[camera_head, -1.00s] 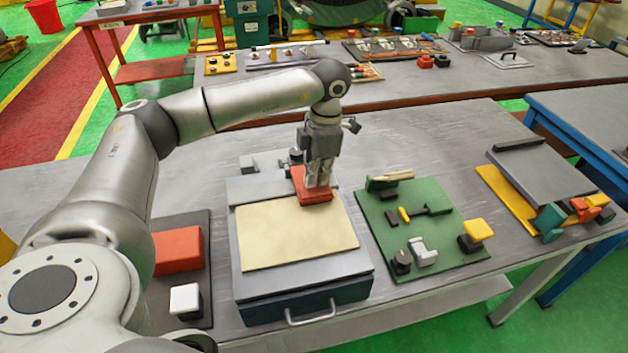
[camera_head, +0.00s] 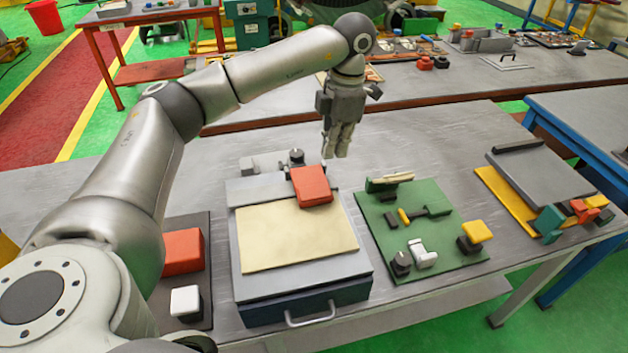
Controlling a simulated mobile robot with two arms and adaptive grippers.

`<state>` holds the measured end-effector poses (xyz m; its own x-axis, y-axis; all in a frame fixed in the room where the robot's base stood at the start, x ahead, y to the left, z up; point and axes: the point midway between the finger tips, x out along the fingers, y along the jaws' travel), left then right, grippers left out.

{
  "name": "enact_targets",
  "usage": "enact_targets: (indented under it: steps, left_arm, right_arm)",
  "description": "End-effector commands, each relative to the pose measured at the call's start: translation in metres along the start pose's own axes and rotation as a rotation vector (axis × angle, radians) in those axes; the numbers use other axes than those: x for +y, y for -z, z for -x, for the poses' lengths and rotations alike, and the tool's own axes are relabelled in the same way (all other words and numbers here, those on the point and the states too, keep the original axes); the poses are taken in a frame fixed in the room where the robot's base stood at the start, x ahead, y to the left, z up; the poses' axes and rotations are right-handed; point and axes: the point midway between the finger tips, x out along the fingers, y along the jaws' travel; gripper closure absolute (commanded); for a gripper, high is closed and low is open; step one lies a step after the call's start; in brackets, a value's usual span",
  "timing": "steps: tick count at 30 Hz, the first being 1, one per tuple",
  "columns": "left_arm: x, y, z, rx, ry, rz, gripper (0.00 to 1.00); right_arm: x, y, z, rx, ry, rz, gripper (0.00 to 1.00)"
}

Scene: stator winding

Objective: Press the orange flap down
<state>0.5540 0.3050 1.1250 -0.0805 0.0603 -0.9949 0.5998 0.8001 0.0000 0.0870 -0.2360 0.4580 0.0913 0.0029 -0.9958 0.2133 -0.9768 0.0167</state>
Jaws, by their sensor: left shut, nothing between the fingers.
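An orange-red flap (camera_head: 311,186) lies at the far edge of the cream pad (camera_head: 297,235) on a grey and dark blue box. It looks nearly flat against the box top; its exact tilt is hard to tell. A second orange-red block (camera_head: 183,251) sits on a dark panel to the left. My left gripper (camera_head: 336,156) is shut and empty, pointing down. It hangs above and beyond the flap, slightly to its right, and is apart from it. My right gripper is not in view.
A green board (camera_head: 425,260) with small parts and a yellow-topped block (camera_head: 477,230) stands right of the box. A white-topped block (camera_head: 185,301) is on the left panel (camera_head: 208,318). A grey plate (camera_head: 541,172) lies farther right.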

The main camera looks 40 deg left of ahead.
Motion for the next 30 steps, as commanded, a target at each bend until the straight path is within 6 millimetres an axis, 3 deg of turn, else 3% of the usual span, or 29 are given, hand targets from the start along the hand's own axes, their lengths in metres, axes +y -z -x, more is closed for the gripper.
enact_targets:
  steps: [3,9,30]
  left_arm:
    - [0.0,-0.001,0.024,-0.002,-0.001,0.001,1.0]
    - [0.0,-0.001,0.047,0.001,0.0,0.0,1.0]
    - [0.0,-0.001,0.051,0.002,0.0,0.0,1.0]
  right_arm:
    - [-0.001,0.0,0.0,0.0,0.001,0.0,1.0]
    - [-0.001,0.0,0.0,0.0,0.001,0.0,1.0]
    - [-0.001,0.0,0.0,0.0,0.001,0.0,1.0]
